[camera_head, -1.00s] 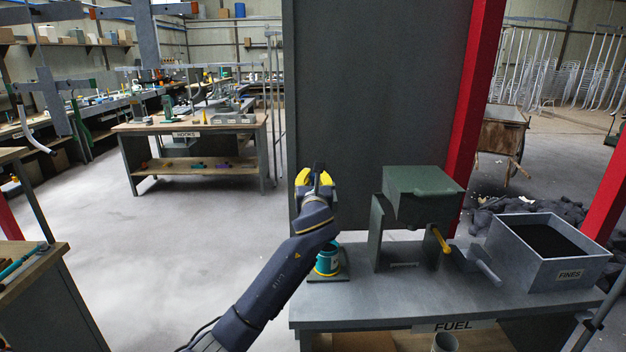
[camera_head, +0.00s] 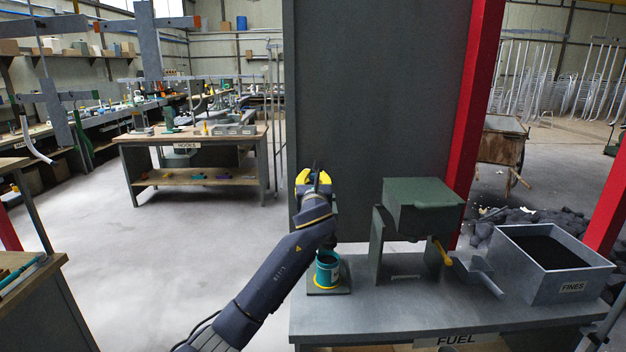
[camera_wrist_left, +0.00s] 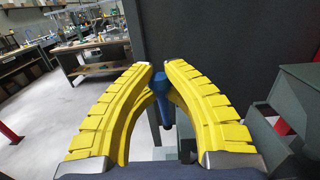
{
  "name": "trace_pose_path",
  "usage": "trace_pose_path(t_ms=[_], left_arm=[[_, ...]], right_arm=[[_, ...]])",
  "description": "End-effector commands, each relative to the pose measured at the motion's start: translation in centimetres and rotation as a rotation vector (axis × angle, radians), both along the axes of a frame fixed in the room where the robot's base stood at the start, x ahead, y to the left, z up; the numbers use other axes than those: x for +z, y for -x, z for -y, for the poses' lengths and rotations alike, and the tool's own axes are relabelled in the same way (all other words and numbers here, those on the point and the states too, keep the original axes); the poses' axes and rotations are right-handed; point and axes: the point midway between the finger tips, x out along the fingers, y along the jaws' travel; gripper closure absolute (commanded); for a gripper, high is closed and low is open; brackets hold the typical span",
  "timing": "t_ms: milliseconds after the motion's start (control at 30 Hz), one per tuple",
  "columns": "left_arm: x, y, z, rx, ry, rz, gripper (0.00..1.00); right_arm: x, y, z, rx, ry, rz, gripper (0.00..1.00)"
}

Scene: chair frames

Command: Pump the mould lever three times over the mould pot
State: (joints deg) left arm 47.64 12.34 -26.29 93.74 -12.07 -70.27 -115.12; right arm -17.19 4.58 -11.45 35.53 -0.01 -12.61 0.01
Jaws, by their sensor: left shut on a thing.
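My left gripper (camera_head: 316,178) is above and slightly behind the mould pot. Its yellow fingers are closed around a blue piece (camera_wrist_left: 161,92), which looks like the mould lever's handle; it stands between the fingertips in the left wrist view. In the head view the gripper and wrist hide most of the lever. The mould pot (camera_head: 327,271) is a teal cup with a yellow band, upright on a dark plate at the left end of the grey bench. My left forearm passes just left of it. My right gripper is not in view.
A green box on a stand (camera_head: 423,206) with a yellow handle is right of the pot. A grey bin labelled FINES (camera_head: 572,287) stands farther right. A tall dark panel (camera_head: 375,100) rises behind the bench (camera_head: 400,318). Open floor lies left.

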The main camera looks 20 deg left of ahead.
Motion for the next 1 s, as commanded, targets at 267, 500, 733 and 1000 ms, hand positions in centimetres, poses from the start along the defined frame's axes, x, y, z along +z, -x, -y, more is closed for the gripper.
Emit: trace_pose_path(t_ms=[267,500,733,1000], left_arm=[[-0.8,2.0,0.7,-0.002,0.000,0.012,1.00],[-2.4,3.8,1.3,-0.002,0.000,0.008,1.00],[-3.2,4.9,1.6,-0.001,0.000,0.007,1.00],[-3.3,5.0,1.6,-0.001,0.000,0.007,1.00]], right_arm=[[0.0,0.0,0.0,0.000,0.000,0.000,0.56],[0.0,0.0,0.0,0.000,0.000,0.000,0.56],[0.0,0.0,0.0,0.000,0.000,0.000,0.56],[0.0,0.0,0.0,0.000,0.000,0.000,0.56]])
